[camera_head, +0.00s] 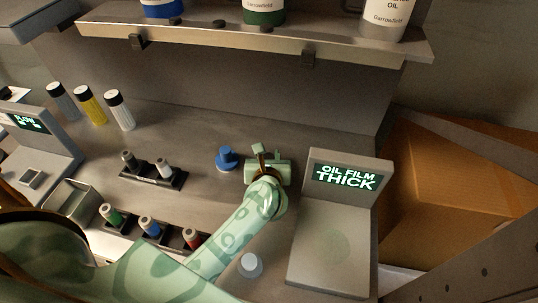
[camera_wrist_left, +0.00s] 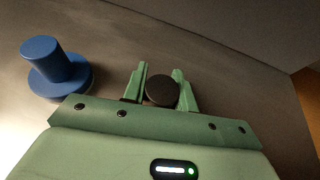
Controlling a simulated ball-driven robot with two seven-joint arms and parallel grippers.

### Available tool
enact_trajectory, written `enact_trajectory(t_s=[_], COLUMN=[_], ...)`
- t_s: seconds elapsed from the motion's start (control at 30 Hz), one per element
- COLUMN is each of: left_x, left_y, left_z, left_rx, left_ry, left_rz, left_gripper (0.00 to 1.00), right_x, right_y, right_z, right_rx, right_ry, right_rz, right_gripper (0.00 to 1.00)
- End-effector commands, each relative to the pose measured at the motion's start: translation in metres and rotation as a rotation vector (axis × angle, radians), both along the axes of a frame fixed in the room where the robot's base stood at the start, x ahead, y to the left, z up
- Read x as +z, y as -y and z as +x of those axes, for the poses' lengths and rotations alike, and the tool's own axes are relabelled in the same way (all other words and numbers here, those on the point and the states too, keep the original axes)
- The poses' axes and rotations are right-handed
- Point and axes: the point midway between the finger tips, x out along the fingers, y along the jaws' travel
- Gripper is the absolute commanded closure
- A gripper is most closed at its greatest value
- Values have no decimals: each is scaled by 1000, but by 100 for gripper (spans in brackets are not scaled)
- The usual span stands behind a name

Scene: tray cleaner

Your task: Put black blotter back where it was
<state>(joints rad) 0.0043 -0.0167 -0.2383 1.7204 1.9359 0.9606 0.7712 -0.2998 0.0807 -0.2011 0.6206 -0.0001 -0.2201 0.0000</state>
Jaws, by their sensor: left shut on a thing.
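The black blotter shows in the left wrist view as a dark round knob (camera_wrist_left: 162,91) between the two green fingers. My left gripper (camera_wrist_left: 160,88) is shut on it. The blotter's base is hidden from that view. In the head view my left gripper (camera_head: 264,168) is over the back middle of the grey bench, between the blue blotter and the screen unit. The black blotter is mostly hidden by the gripper there. My right gripper is not in view.
A blue blotter (camera_head: 227,159) stands just left of the gripper, also in the wrist view (camera_wrist_left: 55,68). An "OIL FILM THICK" screen unit (camera_head: 333,262) stands right. A white round piece (camera_head: 250,265) lies in front. Vial racks (camera_head: 136,176) stand left; a shelf (camera_head: 250,37) overhangs behind.

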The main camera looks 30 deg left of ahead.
Motion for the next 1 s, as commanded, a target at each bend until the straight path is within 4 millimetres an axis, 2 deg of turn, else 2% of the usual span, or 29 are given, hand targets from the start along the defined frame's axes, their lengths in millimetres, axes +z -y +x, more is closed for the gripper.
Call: enact_trajectory(t_s=[0.07,0.1,0.2,0.7,0.87,1.0], left_x=[-3,-3,-2,3,29,64], left_y=[0,0,0,0,0,0], left_z=[0,0,0,0,0,0], left_rx=[0,0,0,0,0,-1], left_ry=[0,0,0,1,5,5], left_rz=[1,1,0,0,0,1], left_gripper=[99,69,47,47,47,47], right_x=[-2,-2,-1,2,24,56], right_y=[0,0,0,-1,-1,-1], right_z=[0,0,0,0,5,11], right_rx=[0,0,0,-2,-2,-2], right_ry=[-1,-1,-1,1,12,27], right_rz=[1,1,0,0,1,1], right_gripper=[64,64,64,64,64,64])
